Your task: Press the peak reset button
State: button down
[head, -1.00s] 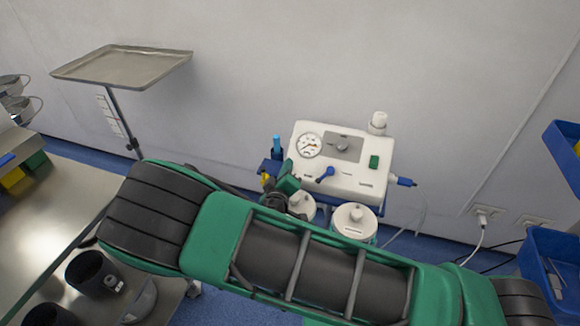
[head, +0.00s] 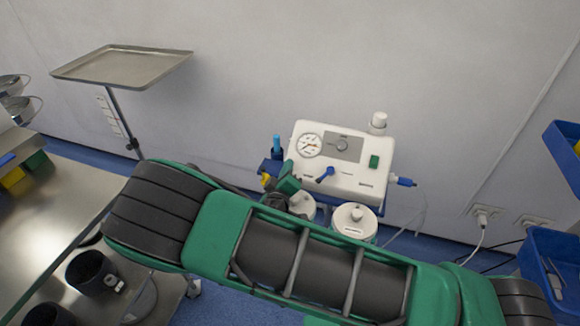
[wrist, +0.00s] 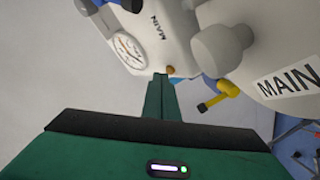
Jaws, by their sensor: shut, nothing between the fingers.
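A white suction unit (head: 341,160) with a round gauge (head: 309,145), a knob and a green switch (head: 374,161) stands by the wall in the head view. In the wrist view its white casing (wrist: 170,35) and gauge (wrist: 128,48) are close. A small brass-coloured button-like part (wrist: 170,69) sits low on the casing; I cannot read a label for it. My gripper (wrist: 161,77) is shut and empty, its tips just below and left of that part. I cannot tell whether they touch. In the head view my gripper (head: 288,178) is at the unit's left side, partly hidden.
White canisters (head: 355,220) stand below the unit; one marked MAIN (wrist: 290,80) is close on the right in the wrist view, beside a yellow-handled valve (wrist: 218,96). A metal tray stand (head: 125,64) is at left, blue bins (head: 550,265) at right.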

jog(key=shift+w+d+f, duration=0.1)
jog(key=shift+w+f, duration=0.1)
jog(key=shift+f, duration=0.1)
dwell(0.6)
jog(key=shift+r, duration=0.1)
jog(key=shift+s+a+r, duration=0.2)
jog(key=shift+s+r, duration=0.2)
jog(key=shift+r, duration=0.15)
dwell(0.4)
jog(key=shift+s+a+r, duration=0.25)
jog(key=shift+s+r, duration=0.45)
jog(key=shift+r, duration=0.35)
jog(key=shift+s+a+r, duration=0.25)
jog(key=shift+s+r, duration=0.45)
jog(key=shift+r, duration=0.3)
